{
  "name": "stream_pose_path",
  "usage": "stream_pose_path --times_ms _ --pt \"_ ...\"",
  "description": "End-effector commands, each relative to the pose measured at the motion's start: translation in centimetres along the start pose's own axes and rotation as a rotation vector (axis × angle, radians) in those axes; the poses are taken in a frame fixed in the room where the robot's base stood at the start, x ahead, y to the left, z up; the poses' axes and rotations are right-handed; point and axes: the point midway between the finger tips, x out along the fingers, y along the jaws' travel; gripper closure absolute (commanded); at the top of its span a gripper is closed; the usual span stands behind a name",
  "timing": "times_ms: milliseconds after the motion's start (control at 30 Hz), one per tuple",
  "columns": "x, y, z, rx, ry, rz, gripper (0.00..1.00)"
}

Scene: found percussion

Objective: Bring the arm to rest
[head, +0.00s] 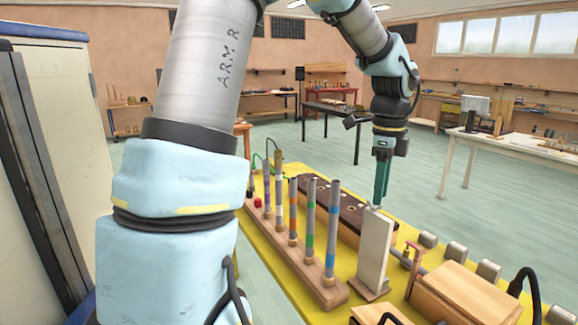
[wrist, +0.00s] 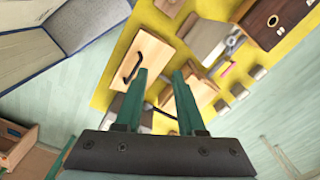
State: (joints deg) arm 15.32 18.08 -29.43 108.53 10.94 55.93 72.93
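My gripper (head: 378,203) points down over the yellow table (head: 262,232) in the head view, close to the top of a pale upright panel (head: 375,250). I cannot tell whether it touches the panel. In the wrist view my gripper (wrist: 160,72) shows two green fingers standing apart with nothing held between them. My arm reaches up from the left foreground and bends down to the gripper.
A wooden rack with upright striped tubes (head: 310,215) stands left of the panel. A dark-topped long box (head: 345,215) lies behind it. Wooden boxes (head: 465,292) and several metal cylinders (head: 457,250) are at the right. A white cabinet (head: 60,130) stands at the left.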

Motion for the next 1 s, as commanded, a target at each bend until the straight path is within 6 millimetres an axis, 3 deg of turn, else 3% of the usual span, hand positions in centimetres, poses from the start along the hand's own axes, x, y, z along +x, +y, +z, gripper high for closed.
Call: stream_pose_path --times_ms 367,567,700,833,1000 --pt "3.5 3.8 6.5 -0.514 -0.007 -0.025 0.62" --pt "6.4 8.7 12.1 -1.035 0.005 -0.056 0.62" --pt "8.8 13.9 16.2 -1.524 0.035 -0.092 0.62" --pt "10.1 17.4 18.1 -1.853 0.067 -0.119 0.62" --pt "10.7 19.3 18.9 -2.032 0.089 -0.133 0.62"
